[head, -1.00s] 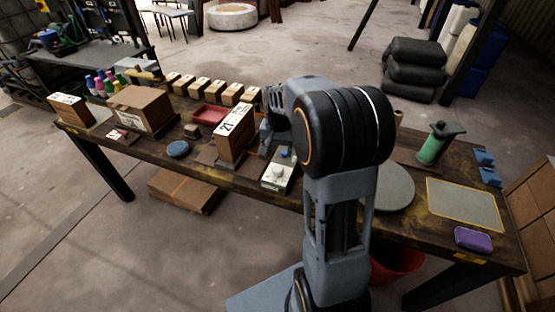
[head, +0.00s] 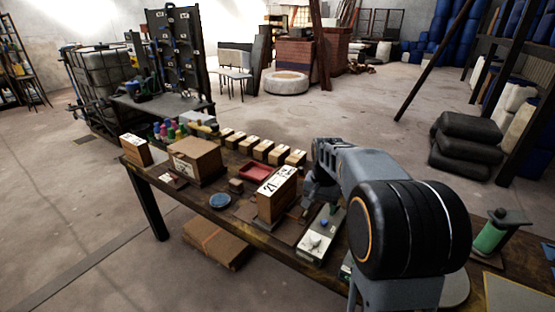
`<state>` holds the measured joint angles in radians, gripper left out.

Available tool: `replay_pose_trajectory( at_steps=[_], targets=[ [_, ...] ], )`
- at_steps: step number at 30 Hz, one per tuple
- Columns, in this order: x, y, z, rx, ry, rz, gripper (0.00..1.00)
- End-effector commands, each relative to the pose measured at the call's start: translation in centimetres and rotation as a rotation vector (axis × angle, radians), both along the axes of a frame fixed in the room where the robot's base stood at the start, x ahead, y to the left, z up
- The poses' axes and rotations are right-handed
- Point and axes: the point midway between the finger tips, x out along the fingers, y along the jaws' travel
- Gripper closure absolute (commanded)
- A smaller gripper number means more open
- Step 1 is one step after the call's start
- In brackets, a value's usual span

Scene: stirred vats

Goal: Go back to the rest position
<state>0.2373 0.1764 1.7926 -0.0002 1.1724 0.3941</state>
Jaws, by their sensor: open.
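My arm reaches in from the lower right of the head view, over the wooden workbench (head: 262,234). My gripper (head: 308,194) is at its far end, low over the bench, just right of a tall box marked 21 (head: 278,196). The forearm hides part of the gripper. The jaws are open and I see nothing held. A small pale device with a knob (head: 318,243) lies on the bench just below the gripper.
A larger cardboard box (head: 194,160), a blue disc (head: 220,201) and a red tray (head: 255,172) stand left of the arm. Several small boxes (head: 264,149) line the back edge. A green spool (head: 490,238) stands at right. Open floor lies behind the bench.

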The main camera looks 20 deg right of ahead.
Motion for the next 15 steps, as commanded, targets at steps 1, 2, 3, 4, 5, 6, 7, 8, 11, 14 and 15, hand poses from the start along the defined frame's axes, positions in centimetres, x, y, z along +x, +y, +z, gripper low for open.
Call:
replay_pose_trajectory(
  at_steps=[1, 2, 3, 4, 5, 6, 7, 8, 11, 14, 15],
  targets=[
    [0.0, 0.0, 0.0, 0.000, 0.000, 0.005, 0.35],
    [0.0, 0.0, 0.0, 0.000, -0.002, 0.013, 0.35],
    [0.2, 0.0, 0.0, -0.003, -0.010, 0.034, 0.35],
    [0.2, 0.0, -0.3, -0.004, -0.016, 0.055, 0.35],
    [-0.2, 0.0, -1.1, -0.001, -0.007, 0.083, 0.35],
    [-0.9, 0.2, -1.8, 0.001, -0.001, 0.116, 0.35],
    [-1.6, 0.5, -1.9, 0.000, -0.003, 0.144, 0.35],
    [-2.3, 0.9, -1.8, -0.002, -0.010, 0.175, 0.35],
    [-5.2, 2.7, -0.6, -0.014, -0.047, 0.292, 0.35],
    [-8.3, 4.7, 0.8, -0.031, -0.094, 0.400, 0.35],
    [-9.5, 5.4, 1.4, -0.039, -0.114, 0.439, 0.35]
  ],
)
